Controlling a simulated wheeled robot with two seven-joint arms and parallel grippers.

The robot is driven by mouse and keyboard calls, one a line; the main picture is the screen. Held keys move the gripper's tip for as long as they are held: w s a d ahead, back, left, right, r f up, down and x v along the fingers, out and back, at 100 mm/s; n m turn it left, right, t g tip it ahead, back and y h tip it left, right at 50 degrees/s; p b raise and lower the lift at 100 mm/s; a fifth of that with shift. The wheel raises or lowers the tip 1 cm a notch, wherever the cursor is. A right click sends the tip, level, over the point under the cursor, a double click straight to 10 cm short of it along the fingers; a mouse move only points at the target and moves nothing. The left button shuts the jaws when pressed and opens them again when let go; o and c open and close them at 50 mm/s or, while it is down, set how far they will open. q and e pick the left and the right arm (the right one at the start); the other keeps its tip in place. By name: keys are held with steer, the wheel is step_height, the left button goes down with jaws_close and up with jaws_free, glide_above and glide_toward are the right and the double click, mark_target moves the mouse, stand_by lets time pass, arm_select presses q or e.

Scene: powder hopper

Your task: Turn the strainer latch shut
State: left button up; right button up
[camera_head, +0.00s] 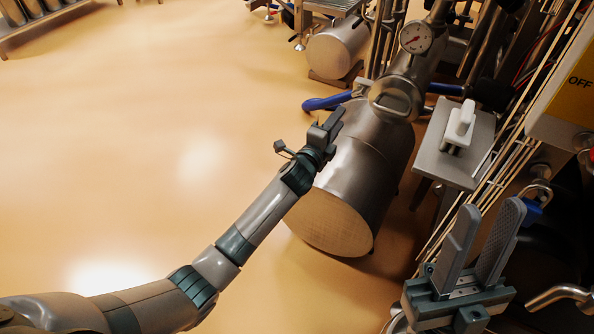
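A steel pipe body with a round end face carrying a raised handle-like loop (393,102) stands at upper centre, above a large steel cylinder (365,175). I cannot tell for sure whether this loop is the strainer latch. A blue-handled lever (328,102) sticks out to the left of the body. My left gripper (334,122) is just below the blue handle, in front of the cylinder's upper left side; its finger gap is too small to read and I see nothing held. My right gripper (488,208) is at lower right, fingers apart and empty, away from the pipe body.
A pressure gauge (416,37) sits above the pipe body. A grey plate with a white handled block (458,128) is to the right. The floor at left is clear.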

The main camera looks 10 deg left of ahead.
arm_select(q)
steer(key=s+a+f+n+g+y, duration=0.1)
steer(key=s+a+f+n+y, duration=0.1)
steer(key=s+a+f+n, duration=0.2)
steer(key=s+a+f+n+g+y, duration=0.1)
steer(key=s+a+f+n+g, duration=0.1)
steer(key=s, duration=0.8)
steer(key=shift+a+f+n+y+p, duration=0.4)
steer(key=shift+a+f+n, duration=0.5)
steer(key=shift+a+f, duration=0.5)
steer(key=shift+d, duration=0.2)
steer(key=w+d+r, duration=0.1)
steer(key=w, duration=0.1)
steer(key=w+d+r+h, duration=0.1)
steer(key=d, duration=0.1)
steer(key=w+d+r+t+h, duration=0.1)
steer(key=w, duration=0.1)
steer(key=shift+w+d+r+m, duration=0.3)
steer(key=shift+w+r, duration=0.05)
steer(key=w+d+r+t+h, duration=0.1)
steer(key=w+d+r+t, duration=0.1)
steer(key=w+r, duration=0.2)
steer(key=shift+w+d+r+h, duration=0.25)
steer(key=shift+r+h, duration=0.15)
steer(key=shift+r, duration=0.15)
